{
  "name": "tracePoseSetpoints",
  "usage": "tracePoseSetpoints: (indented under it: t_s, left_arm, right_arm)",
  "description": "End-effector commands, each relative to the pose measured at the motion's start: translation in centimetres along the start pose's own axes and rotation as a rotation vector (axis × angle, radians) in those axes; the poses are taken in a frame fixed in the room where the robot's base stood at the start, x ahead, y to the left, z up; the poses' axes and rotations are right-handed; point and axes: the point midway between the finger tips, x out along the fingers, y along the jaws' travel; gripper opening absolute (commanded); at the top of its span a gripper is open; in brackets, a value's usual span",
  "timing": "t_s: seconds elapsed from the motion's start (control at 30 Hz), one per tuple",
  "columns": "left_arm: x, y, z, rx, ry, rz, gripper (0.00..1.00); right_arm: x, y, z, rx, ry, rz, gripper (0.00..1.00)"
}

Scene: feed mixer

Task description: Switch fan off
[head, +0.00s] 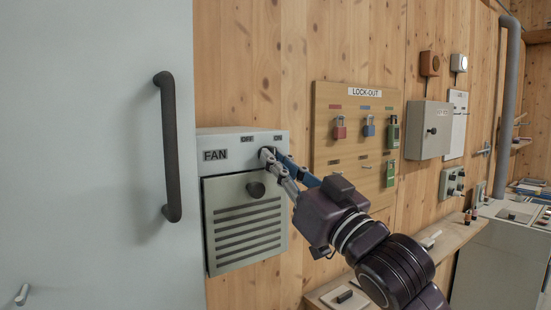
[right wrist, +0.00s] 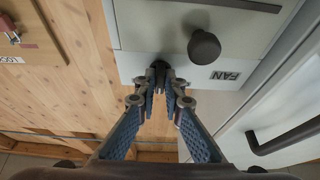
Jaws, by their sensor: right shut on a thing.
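The fan box (head: 245,235) is a pale grey unit on the wooden wall with a FAN label (head: 215,155), small OFF and ON marks along its top strip, a slatted front and a round dark knob (head: 256,189). My right gripper (head: 268,154) is at the top strip, below the ON mark. In the right wrist view the box shows upside down, and the fingertips (right wrist: 160,80) close on a small dark switch (right wrist: 158,66) at the box edge. The fingers mostly cover the switch, so its setting cannot be told. My left gripper is out of view.
A pale door with a dark handle (head: 168,147) stands close on the left. A lock-out board (head: 355,100) with several padlocks hangs to the right, with a grey wall box (head: 429,130) beyond it. A wooden shelf (head: 450,240) runs below.

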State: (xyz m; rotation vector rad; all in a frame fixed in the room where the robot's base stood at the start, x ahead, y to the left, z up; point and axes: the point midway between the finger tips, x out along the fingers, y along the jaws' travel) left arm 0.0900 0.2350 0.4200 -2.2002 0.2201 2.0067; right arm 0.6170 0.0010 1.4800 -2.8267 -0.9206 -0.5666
Motion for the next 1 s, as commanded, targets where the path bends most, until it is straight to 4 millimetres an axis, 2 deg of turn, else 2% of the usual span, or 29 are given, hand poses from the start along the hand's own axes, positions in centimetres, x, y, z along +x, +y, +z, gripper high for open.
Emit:
tracePoseSetpoints:
  t_s: [0.5,0.7,1.0]
  left_arm:
    - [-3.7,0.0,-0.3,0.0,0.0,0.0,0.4]
    - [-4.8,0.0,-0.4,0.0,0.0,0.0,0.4]
    - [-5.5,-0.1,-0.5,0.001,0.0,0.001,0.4]
  right_arm:
    - [0.2,0.6,-0.4,-0.411,-0.005,-0.166,0.0]
    - [0.2,0.5,-0.3,-0.505,-0.004,-0.207,0.0]
    - [0.1,0.5,-0.2,-0.568,-0.001,-0.235,0.0]
